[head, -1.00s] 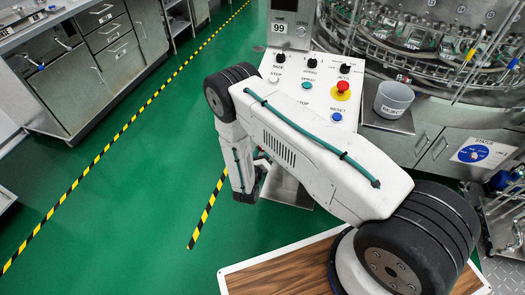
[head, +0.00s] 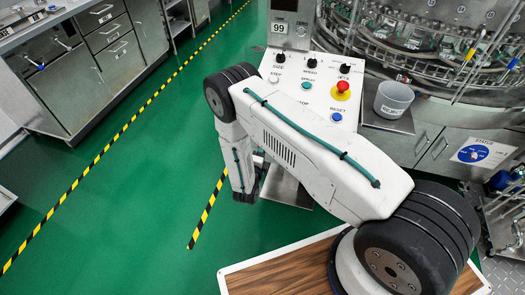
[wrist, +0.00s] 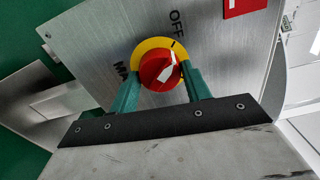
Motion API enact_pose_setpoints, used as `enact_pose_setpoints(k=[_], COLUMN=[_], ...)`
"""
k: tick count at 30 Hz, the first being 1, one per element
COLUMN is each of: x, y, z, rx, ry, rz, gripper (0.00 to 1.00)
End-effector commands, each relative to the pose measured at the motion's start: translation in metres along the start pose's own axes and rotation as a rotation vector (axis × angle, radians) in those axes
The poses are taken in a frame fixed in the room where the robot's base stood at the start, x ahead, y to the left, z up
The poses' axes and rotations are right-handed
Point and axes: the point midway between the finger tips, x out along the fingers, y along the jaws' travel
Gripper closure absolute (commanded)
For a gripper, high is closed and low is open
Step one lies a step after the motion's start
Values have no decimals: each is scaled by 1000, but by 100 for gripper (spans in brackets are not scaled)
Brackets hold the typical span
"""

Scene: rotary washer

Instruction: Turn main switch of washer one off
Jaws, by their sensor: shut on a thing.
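The main switch (wrist: 160,66) is a red round knob on a yellow ring, on a brushed metal panel (wrist: 100,35) in the wrist view. "OFF" is printed above it and a partly hidden "MA…" at its lower left. A white mark on the knob runs from lower left to upper right, its upper end toward the black tick near "OFF". My gripper (wrist: 162,82) has a green finger on each side of the knob and is shut on it. In the head view, my arm hides the switch, and the fingers cannot be made out.
A white control panel (head: 288,68) with a red emergency button (head: 342,87) and several knobs stands behind my arm. A grey reject cup (head: 393,99) is to its right, beside the rotary washer (head: 440,45). Green floor (head: 120,220) is clear at the left.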

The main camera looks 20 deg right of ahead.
Motion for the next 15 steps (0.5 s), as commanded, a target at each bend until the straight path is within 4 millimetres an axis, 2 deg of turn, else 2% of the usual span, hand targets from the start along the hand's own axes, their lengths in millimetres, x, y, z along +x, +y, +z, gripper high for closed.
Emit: enact_pose_setpoints(k=[15], x=[0], y=[0], z=[0], rx=[-101], ry=[-1], rz=[1], gripper=[75])
